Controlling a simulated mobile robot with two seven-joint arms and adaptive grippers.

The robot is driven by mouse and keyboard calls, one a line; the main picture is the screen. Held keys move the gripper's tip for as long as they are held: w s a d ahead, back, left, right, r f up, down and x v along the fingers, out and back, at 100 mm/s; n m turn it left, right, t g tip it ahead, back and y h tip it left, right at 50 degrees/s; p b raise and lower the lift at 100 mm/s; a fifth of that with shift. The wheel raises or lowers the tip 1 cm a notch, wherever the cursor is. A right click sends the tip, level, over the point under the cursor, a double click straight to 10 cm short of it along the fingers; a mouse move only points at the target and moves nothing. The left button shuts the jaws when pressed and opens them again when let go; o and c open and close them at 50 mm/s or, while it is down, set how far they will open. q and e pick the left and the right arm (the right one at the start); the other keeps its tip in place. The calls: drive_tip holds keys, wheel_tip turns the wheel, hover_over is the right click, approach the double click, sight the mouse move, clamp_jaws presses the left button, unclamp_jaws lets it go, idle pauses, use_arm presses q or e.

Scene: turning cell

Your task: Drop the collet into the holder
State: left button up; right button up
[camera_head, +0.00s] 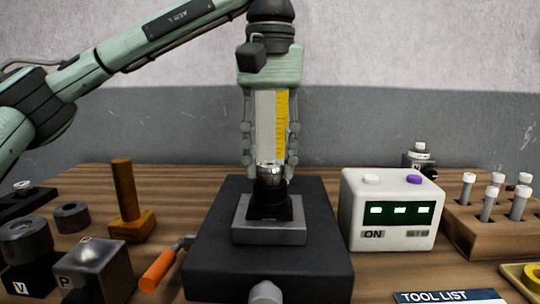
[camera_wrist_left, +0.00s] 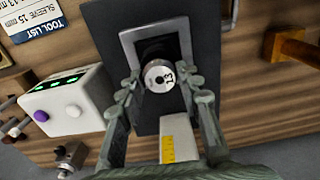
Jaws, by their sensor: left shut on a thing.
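The collet (camera_head: 270,171) is a small silver round piece. Its end face, marked 13, shows in the left wrist view (camera_wrist_left: 159,77). My left gripper (camera_head: 270,174) points straight down and is shut on the collet, with one finger on each side. The collet is directly over the black holder (camera_head: 268,208), which stands on a grey block on a dark base. The collet's lower end meets the holder's top in the picture; I cannot tell how far it is inside. My right gripper is in neither view.
A white and yellow scale (camera_head: 282,125) stands upright behind the holder. A white control box (camera_head: 388,220) with green displays is at right, beside a wooden rack (camera_head: 470,229) of several pins. An orange handle (camera_head: 157,270) and a wooden post (camera_head: 124,190) are at left.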

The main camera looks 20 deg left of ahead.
use_arm(q)
drive_tip(key=o, duration=1.3)
wheel_tip(320, 180, up, 12)
drive_tip(key=shift+r, duration=0.1)
